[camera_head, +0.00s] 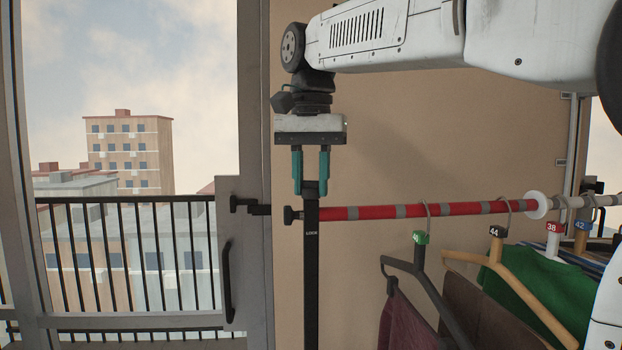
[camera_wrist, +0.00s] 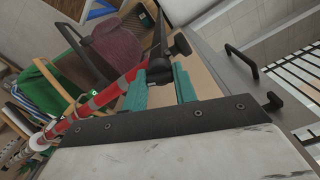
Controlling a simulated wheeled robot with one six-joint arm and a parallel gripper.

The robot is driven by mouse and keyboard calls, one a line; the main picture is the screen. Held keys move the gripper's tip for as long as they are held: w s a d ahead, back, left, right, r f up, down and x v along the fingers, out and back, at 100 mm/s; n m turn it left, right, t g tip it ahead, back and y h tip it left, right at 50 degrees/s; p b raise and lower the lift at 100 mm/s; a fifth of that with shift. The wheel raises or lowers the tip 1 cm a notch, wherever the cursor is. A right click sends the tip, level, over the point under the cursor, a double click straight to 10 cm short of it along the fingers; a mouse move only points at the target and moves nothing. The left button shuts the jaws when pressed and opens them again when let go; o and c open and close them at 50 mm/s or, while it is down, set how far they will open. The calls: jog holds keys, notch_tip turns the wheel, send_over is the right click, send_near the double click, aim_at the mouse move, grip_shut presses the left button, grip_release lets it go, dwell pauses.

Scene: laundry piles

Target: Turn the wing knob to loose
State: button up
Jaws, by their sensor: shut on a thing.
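The wing knob (camera_head: 315,188) is a dark piece at the top of a black upright post (camera_head: 312,270). Its outline is partly hidden by the fingers. My gripper (camera_head: 311,187) points straight down, with its two teal fingers closed on either side of the knob. In the wrist view my gripper (camera_wrist: 160,88) has the dark knob (camera_wrist: 158,70) between its fingertips. The knob's turned angle is hard to read. A second, round-ended black knob (camera_head: 291,215) sticks out to the left of the post, just below the fingertips, and is apart from them.
A red rail with grey bands (camera_head: 380,211) runs right from the post and carries hangers with clothes (camera_head: 545,290). A grey door frame with a black handle (camera_head: 228,280) and a latch (camera_head: 243,205) stand close on the left. A tan panel (camera_head: 430,140) is behind.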

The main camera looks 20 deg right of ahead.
jog(key=shift+r+m, duration=0.1)
jog(key=shift+m, duration=0.6)
jog(key=o, duration=1)
notch_tip(320, 180, up, 7)
jog(key=shift+w+f, duration=0.1)
jog(key=shift+r, duration=0.45)
jog(key=shift+d, duration=0.1)
